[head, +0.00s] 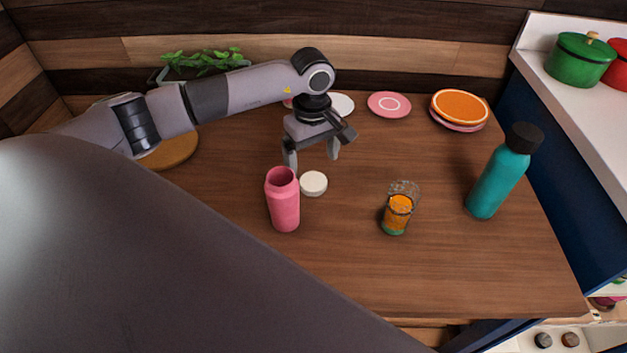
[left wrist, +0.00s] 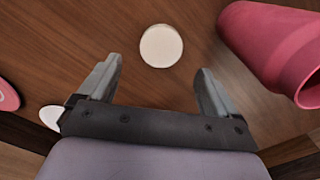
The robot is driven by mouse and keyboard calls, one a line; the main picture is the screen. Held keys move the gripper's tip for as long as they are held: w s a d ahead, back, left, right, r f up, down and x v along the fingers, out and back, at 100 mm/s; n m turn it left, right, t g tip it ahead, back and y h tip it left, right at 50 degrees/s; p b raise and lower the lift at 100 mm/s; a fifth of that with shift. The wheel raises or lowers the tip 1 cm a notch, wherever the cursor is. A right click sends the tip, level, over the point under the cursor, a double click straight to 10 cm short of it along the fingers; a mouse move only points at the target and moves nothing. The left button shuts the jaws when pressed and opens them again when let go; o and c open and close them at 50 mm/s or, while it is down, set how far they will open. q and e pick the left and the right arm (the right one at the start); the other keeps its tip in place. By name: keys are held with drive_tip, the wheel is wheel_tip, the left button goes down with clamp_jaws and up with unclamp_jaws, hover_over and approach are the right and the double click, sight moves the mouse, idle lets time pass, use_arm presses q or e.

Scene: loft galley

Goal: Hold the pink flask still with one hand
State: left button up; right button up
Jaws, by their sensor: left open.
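The pink flask (head: 284,204) stands upright and uncapped on the wooden table, left of the middle in the head view. It also shows at the upper right of the left wrist view (left wrist: 275,42), partly cut off by the frame. A round white lid (head: 313,183) lies flat on the table beside the flask, and it shows in the left wrist view (left wrist: 161,46) ahead of the fingers. My left gripper (head: 312,158) is open and empty, pointing down behind the flask and lid. It does not touch the flask. My right gripper is not in view.
A glass with orange drink (head: 397,211) and a teal bottle with a black cap (head: 497,180) stand to the right. Plates (head: 389,104) and an orange-topped stack (head: 459,108) lie along the back. A plant (head: 203,62) stands at the back left. The front table is clear.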

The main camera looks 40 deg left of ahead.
sight(312, 179)
use_arm(q)
drive_tip(key=shift+f+p, duration=0.4)
drive_tip(key=shift+f, duration=2.45)
drive_tip(key=c, duration=1.1)
